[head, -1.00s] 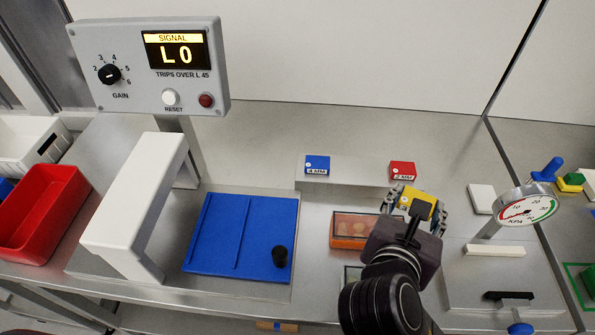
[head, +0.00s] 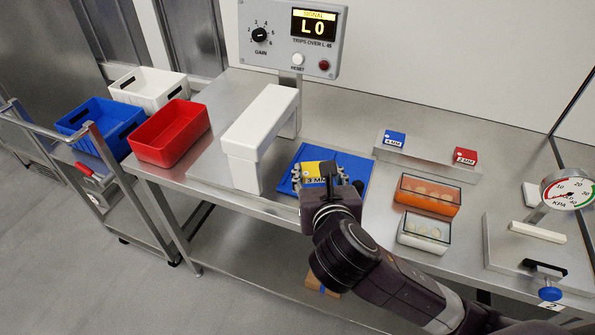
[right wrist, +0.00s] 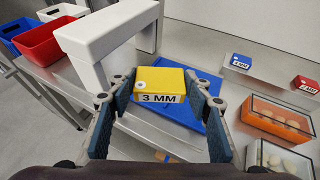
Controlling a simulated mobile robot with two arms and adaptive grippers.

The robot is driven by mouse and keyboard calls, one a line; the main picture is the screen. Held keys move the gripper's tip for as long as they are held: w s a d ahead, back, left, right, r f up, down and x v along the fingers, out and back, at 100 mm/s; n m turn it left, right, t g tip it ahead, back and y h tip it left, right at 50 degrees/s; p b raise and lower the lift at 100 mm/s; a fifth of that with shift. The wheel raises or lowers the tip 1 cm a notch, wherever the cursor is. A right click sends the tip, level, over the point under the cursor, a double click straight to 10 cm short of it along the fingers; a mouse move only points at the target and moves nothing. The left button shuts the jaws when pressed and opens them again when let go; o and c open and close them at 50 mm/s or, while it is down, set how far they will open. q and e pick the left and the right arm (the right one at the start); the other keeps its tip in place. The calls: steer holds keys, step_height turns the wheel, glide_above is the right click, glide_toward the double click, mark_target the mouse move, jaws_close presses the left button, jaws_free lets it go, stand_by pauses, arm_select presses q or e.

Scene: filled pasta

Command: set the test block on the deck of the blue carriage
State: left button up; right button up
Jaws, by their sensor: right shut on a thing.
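The yellow test block (right wrist: 160,86), marked 3 MM, is between the fingers of my right gripper (head: 325,181), which is shut on it. In the head view the yellow block (head: 318,170) shows just beyond the gripper, over the blue carriage (head: 355,170). The block's underside is hidden, so I cannot tell whether it touches the deck. The blue carriage also shows behind the block in the right wrist view (right wrist: 213,127). My left gripper is not in view.
A white arch (head: 262,125) stands over the plate just left of the carriage. A blue 4 MM block (head: 394,138) and a red 2 MM block (head: 466,155) sit on a low shelf. An orange box (head: 428,197) and a clear-lidded box (head: 424,236) lie right of my gripper.

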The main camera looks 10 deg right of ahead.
steer(key=w+d+r+n+y+p, duration=0.15)
steer(key=w+r+n+y, duration=0.3)
steer(key=w, duration=0.95)
steer(key=shift+m, duration=0.35)
steer(key=f, duration=1.4)
steer(key=shift+s+d+f, duration=0.15)
steer(key=shift+d+f, duration=0.2)
step_height(320, 180, down, 4)
steer(key=shift+r, duration=0.2)
steer(key=shift+f, duration=0.25)
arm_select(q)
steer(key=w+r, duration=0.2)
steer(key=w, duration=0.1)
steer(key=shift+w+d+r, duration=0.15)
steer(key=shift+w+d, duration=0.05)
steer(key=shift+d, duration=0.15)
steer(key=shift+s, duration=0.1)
arm_select(e)
steer(key=shift+f, duration=0.15)
